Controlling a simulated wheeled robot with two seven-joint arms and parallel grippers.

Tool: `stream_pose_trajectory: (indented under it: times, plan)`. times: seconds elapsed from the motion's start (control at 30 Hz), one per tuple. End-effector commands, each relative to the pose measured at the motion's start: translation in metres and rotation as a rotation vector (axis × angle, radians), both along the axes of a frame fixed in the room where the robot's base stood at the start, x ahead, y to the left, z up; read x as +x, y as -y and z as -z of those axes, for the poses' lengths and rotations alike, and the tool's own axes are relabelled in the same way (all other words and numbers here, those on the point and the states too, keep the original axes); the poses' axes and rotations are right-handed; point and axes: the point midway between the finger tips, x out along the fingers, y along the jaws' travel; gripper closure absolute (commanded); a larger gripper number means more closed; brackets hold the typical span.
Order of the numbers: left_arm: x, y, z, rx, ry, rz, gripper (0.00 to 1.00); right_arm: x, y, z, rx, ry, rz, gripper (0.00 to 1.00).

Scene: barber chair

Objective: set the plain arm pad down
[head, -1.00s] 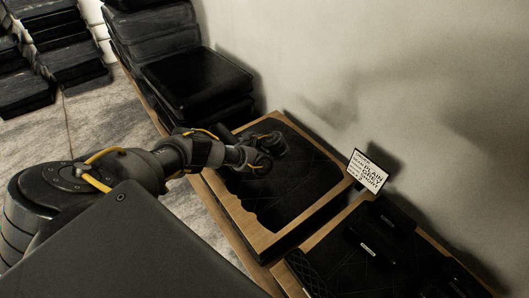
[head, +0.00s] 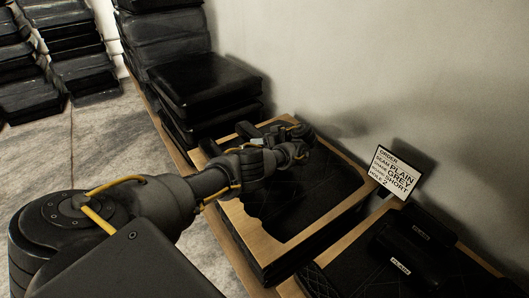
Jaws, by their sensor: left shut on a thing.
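My left gripper (head: 296,143) is over the far part of a wood-rimmed tray (head: 284,246) with a dark quilted lining. It is shut on a dark thing, taken as the plain arm pad, which is mostly hidden by the gripper and hard to tell from the black lining. I cannot tell whether the pad touches the tray. My right gripper is not in view.
An order card (head: 397,172) reading plain, grey, short stands at the tray's right. A second tray at lower right holds dark items with a "PLAIN" label (head: 400,265). Stacked black cushions (head: 205,85) stand behind. A pale wall (head: 400,70) bounds the right.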

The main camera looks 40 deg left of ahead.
Motion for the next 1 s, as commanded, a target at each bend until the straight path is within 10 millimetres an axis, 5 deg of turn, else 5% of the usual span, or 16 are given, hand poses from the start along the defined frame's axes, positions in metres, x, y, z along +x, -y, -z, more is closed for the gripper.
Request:
stream_pose_trajectory:
  times: [0.13,0.4,0.83,0.87,1.0]
  plan:
    - [0.002,0.0,0.001,0.0,0.001,0.0,0.75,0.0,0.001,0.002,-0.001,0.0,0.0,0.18]
    - [0.004,0.0,0.033,-0.002,-0.001,0.001,0.75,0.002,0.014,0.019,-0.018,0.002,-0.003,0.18]
    - [0.005,0.0,0.038,-0.003,0.0,0.003,0.75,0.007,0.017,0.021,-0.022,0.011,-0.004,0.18]
    - [0.004,0.0,0.038,-0.003,-0.001,0.002,0.35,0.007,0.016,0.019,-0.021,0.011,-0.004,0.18]
    - [0.004,0.001,0.037,-0.003,-0.001,0.002,0.17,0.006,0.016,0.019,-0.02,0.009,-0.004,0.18]
